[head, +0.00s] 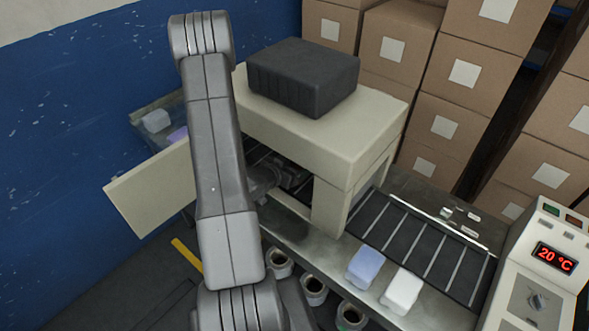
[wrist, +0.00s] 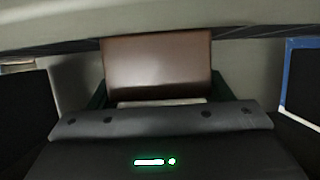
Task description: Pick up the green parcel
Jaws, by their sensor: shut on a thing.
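In the wrist view, a dark green thing, which looks like the green parcel (wrist: 229,89), shows only as narrow edges on both sides of a smooth brown plate (wrist: 157,68). The plate hides its middle, and I cannot tell what the plate belongs to. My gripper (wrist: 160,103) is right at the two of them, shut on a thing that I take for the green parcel. The contact is hidden. In the head view, my gripper (head: 292,177) is a dark shape inside the wrapper's opening, under the cream housing, and no green parcel can be made out.
The cream housing (head: 300,135) with a dark block (head: 303,78) on top stands over and around my gripper. A blue parcel (head: 365,267) and a white parcel (head: 402,291) lie at the conveyor (head: 410,240). A cream panel (head: 152,188) juts out at the left.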

